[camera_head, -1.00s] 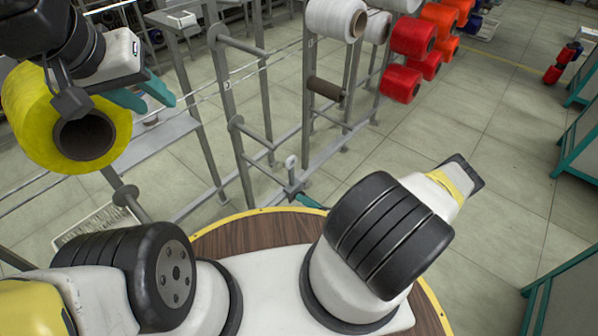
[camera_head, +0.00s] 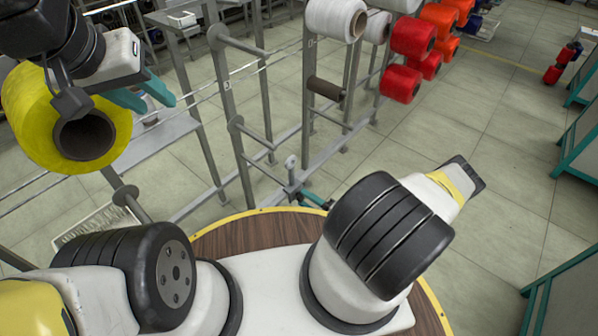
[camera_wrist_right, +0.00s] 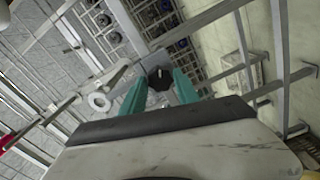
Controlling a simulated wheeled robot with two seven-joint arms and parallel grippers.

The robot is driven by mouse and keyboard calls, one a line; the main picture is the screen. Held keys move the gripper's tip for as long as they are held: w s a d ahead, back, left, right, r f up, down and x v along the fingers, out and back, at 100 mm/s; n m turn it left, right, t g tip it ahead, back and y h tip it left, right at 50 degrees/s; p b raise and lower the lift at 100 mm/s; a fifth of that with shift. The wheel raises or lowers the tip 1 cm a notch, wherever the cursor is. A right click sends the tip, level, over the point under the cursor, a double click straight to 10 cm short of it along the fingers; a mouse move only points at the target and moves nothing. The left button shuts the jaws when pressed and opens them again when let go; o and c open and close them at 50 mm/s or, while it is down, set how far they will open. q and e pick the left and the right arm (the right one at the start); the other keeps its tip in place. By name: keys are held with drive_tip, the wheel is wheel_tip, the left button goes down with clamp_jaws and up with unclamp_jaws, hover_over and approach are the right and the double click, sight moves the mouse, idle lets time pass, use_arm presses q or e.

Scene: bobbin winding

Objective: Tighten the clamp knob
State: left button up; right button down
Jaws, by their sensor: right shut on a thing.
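The clamp knob (camera_wrist_right: 160,79) is a small black knob with a pale mark, seen in the right wrist view between the two teal fingers of my right gripper (camera_wrist_right: 159,92). The fingers are shut on it from both sides. In the head view my right gripper (camera_head: 306,196) shows small beyond my arm, at the clamp (camera_head: 291,164) on the low rail of the metal frame; the knob itself is hard to make out there. My left gripper (camera_head: 142,94) is at the upper left, its teal fingers apart, beside a large yellow bobbin (camera_head: 28,112).
The grey metal frame (camera_head: 226,105) with pegs stands in front of me. Teal-framed tables (camera_head: 570,265) stand at the right. Open floor (camera_head: 500,150) lies between.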

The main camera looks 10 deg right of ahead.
drive_tip(key=m, duration=1.2)
drive_tip(key=shift+s+f, duration=0.1)
idle(0.4)
drive_tip(key=c, duration=0.9)
unclamp_jaws()
drive_tip(key=v, duration=0.7)
drive_tip(key=shift+s+d, duration=0.25)
drive_tip(key=shift+s, duration=0.05)
